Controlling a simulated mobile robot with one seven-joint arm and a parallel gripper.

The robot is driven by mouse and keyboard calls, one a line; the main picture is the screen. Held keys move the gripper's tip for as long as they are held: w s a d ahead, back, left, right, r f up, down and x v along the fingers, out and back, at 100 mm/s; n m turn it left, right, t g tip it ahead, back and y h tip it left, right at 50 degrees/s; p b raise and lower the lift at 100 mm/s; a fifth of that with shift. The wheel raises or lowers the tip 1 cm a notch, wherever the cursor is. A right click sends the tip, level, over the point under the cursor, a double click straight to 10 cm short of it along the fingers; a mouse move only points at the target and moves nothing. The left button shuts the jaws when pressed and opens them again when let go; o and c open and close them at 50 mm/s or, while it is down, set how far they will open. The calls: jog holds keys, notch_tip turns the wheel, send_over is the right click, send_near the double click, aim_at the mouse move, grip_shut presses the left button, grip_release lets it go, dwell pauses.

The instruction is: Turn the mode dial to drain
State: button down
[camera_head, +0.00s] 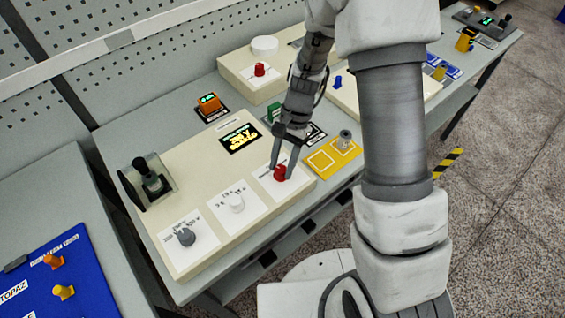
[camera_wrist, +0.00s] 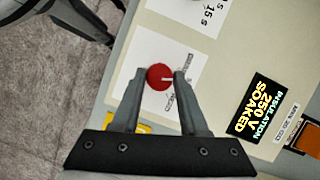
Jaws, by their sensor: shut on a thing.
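The red dial (camera_head: 280,173) sits on a white label plate at the right end of a cream control panel (camera_head: 205,160). The printing around the red dial is partly covered by the fingers and too small to read surely. A white dial (camera_head: 236,202) and a grey dial (camera_head: 186,237) sit on their own plates to the left.
A lever in a clear guard (camera_head: 150,180) stands at the panel's left. A yellow tray (camera_head: 333,157) lies right of the panel, and a second cream panel (camera_head: 245,75) stands behind.

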jog(key=n+h, duration=0.1)
jog(key=n, duration=0.4)
jog(key=shift+w+a+g+h, duration=0.1)
jog(key=shift+g+h, duration=0.3)
jog(key=shift+n, duration=0.3)
jog(key=shift+c, duration=2.2)
grip_release()
jog(key=v, duration=1.7)
jog(key=shift+r, duration=0.2)
jog(key=shift+a+r, duration=0.1)
